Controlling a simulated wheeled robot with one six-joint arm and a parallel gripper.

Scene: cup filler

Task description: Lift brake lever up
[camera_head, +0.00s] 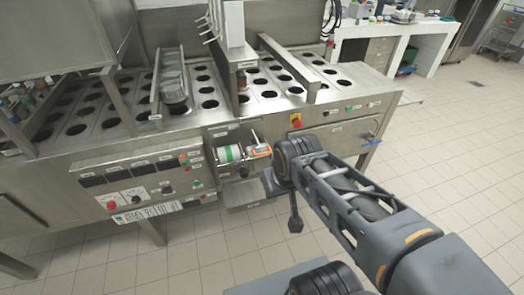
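I cannot say for certain which part is the brake lever. A thin lever-like part stands by an orange-and-white piece (259,151) in the recess at the machine's front, beside a white and green roll (230,153). A blue-tipped handle (371,136) sticks out at the machine's right end. My gripper (294,224) hangs below my wrist, in front of the machine and lower right of the recess. It looks small and dark, and its fingers cannot be told apart. I see nothing held in it.
The steel cup filler machine (130,150) fills the left and middle, with rows of round holes on top. A control panel (150,185) is at front left. A red emergency button (296,123) sits on the front. Tiled floor (450,150) is clear at right.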

